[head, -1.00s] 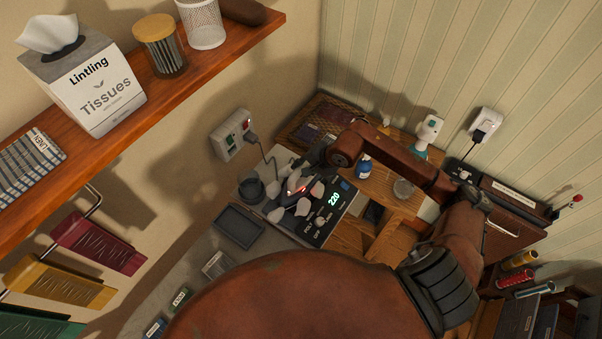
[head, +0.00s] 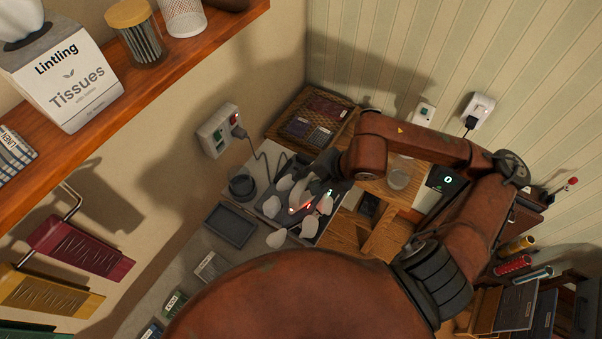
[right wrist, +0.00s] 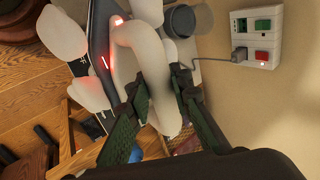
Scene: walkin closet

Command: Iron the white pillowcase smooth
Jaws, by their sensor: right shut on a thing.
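The iron (head: 307,203) is on or just above a dark stand at the back left of the worktop, with red lights glowing on it. My right gripper (head: 328,178) reaches it from the right. In the right wrist view, the fingers of my right gripper (right wrist: 160,100) are shut around the iron's pale curved handle (right wrist: 150,62). Several white puffs (right wrist: 62,34), seemingly steam, surround the iron and hide parts of it. Whether the iron touches the stand cannot be told. The white pillowcase and my left gripper are not in view.
A wall socket (head: 220,130) with a plugged cord is behind the stand. A dark cup (head: 243,184) and a grey tray (head: 231,225) stand left of it. A woven tray (head: 311,117) is at the back. A wooden shelf (head: 160,90) with tissues (head: 62,82) overhangs at left.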

